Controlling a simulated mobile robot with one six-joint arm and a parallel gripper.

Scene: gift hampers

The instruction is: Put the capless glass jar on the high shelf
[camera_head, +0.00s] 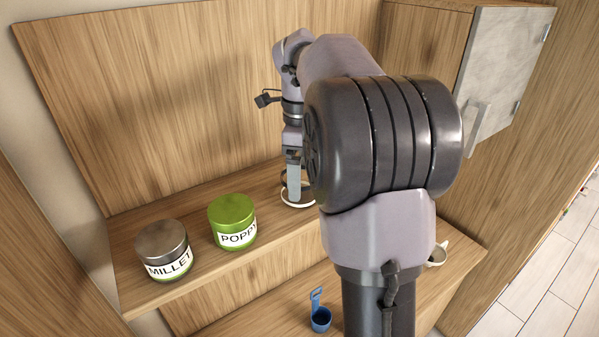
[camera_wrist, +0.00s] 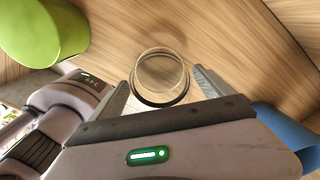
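The capless glass jar (camera_wrist: 161,75) is a clear round vessel with an open mouth, seen from above in the wrist view. In the head view only a pale part of it (camera_head: 299,202) shows beside and below my fingers, on the raised wooden shelf (camera_head: 195,272). My gripper (camera_wrist: 162,84) is open and points down, with one finger on either side of the jar. Narrow gaps seem to show between the fingers and the glass. In the head view my gripper (camera_head: 293,182) is low over the shelf; my arm hides part of the shelf to the right.
A green-lidded POPPY jar (camera_head: 232,222) stands left of my gripper. A grey-lidded MILLET jar (camera_head: 163,250) stands farther left. A blue scoop (camera_head: 320,313) and a white cup (camera_head: 438,253) are on the lower surface. A grey-doored cabinet (camera_head: 503,75) is at upper right.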

